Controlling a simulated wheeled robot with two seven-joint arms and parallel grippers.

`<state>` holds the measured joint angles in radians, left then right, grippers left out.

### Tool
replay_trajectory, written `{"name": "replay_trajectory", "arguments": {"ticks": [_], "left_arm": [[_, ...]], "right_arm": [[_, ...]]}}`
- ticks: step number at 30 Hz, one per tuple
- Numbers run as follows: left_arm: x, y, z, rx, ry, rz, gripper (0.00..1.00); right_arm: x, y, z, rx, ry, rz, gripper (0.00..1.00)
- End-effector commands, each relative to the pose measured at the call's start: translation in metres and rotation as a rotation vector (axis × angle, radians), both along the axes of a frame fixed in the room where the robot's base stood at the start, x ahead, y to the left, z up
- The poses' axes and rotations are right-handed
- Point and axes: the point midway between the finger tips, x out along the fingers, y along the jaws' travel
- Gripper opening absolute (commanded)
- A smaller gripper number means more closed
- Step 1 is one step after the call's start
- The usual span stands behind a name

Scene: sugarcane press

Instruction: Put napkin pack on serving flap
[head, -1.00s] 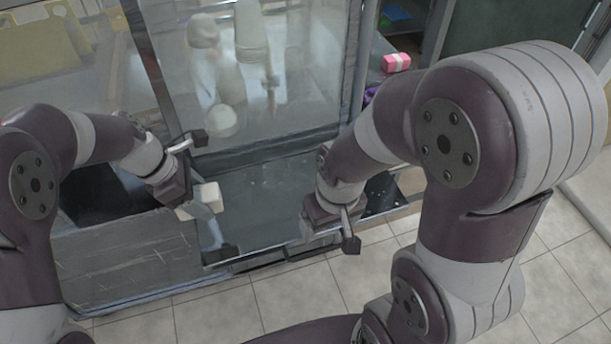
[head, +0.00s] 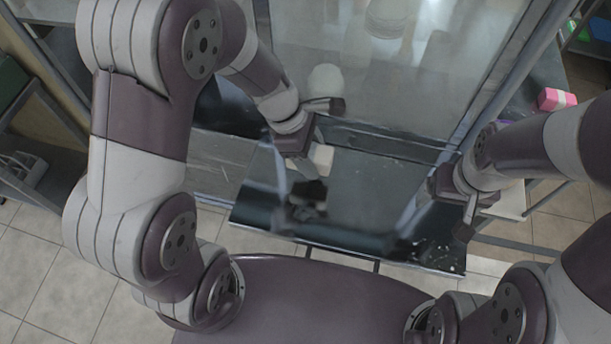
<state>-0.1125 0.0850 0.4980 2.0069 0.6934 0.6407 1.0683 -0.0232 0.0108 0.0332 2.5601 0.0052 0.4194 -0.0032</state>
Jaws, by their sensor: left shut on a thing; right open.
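The napkin pack appears to be the small off-white block (head: 320,158) at my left gripper (head: 316,153). That gripper is shut on it, over the far left part of the serving flap. The arm partly hides the pack. The serving flap (head: 375,195) is a dark, shiny panel below the glass window. I cannot tell whether the pack touches it. My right gripper (head: 468,214) is open and empty by the flap's right end.
The glass window (head: 390,85) stands behind the flap. A pink pack (head: 553,99) lies on a counter at the right. A dark shelf rack (head: 35,130) stands at the left. Tiled floor (head: 50,250) shows in front of the stall.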

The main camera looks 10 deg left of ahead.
Motion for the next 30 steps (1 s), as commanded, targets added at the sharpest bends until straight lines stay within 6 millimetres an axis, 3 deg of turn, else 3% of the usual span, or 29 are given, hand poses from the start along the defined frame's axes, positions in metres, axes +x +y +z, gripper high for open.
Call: {"name": "replay_trajectory", "arguments": {"ticks": [4,7,12,25,26,27,30], "left_arm": [[-0.023,0.015,-0.017,0.0,0.001,0.002,0.27],[-0.028,0.018,-0.025,0.0,0.0,0.001,0.27],[-0.029,0.018,-0.057,0.001,0.001,0.0,0.27],[-0.028,0.018,-0.066,0.001,0.0,-0.001,0.27],[-0.028,0.018,-0.064,0.001,0.0,-0.001,0.69],[-0.028,0.018,-0.064,0.001,0.0,-0.001,0.82],[-0.028,0.018,-0.064,0.001,0.0,-0.001,0.85]], "right_arm": [[0.0,0.0,-0.004,0.0,0.0,0.0,0.86],[0.0,0.0,-0.006,0.0,0.0,0.0,0.86],[0.0,0.0,-0.012,0.0,0.0,0.0,0.86],[0.0,0.0,-0.016,0.0,0.0,0.0,0.86],[0.0,0.0,-0.015,0.0,0.0,0.0,0.86],[0.0,0.0,-0.014,0.0,0.0,0.0,0.86],[0.0,0.0,-0.014,0.0,0.0,0.0,0.86]]}}
